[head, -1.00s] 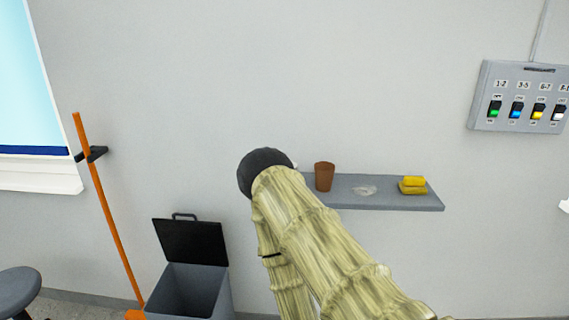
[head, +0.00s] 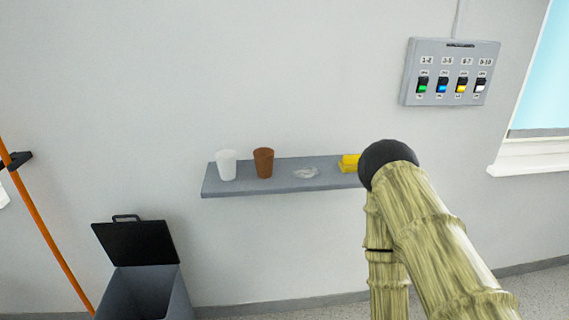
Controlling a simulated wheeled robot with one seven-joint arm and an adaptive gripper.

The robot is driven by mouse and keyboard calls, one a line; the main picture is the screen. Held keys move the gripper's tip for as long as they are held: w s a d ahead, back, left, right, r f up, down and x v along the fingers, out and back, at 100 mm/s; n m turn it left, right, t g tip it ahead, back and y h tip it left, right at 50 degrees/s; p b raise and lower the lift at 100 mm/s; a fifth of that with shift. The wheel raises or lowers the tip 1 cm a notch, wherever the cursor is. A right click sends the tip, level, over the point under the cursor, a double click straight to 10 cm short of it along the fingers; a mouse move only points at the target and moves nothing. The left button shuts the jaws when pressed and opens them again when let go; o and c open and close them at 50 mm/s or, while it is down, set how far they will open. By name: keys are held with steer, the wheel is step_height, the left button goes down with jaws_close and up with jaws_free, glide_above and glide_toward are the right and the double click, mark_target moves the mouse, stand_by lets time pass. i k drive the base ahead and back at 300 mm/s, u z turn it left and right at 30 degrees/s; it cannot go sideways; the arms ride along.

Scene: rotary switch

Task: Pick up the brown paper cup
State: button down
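The brown paper cup (head: 263,163) stands upright on a grey wall shelf (head: 240,187), in the left half of the head view. A white cup (head: 227,165) stands just left of it, with a small gap between them. My arm, with pale green-yellow links and a black rounded joint, rises at the lower right and covers the shelf's right end. My gripper is not in view, so its opening and its place relative to the cup cannot be seen.
A pale flat patch (head: 305,173) and a partly hidden yellow item (head: 349,163) lie on the shelf. A switch panel (head: 450,73) hangs at upper right. An open grey bin (head: 145,285) and an orange pole (head: 45,245) stand at left. The wall above the shelf is bare.

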mark_target(264, 158)
steer(key=u, duration=0.05)
steer(key=k, duration=0.5)
steer(key=u, duration=1.15)
steer(key=i, duration=1.1)
steer(key=z, duration=1.2)
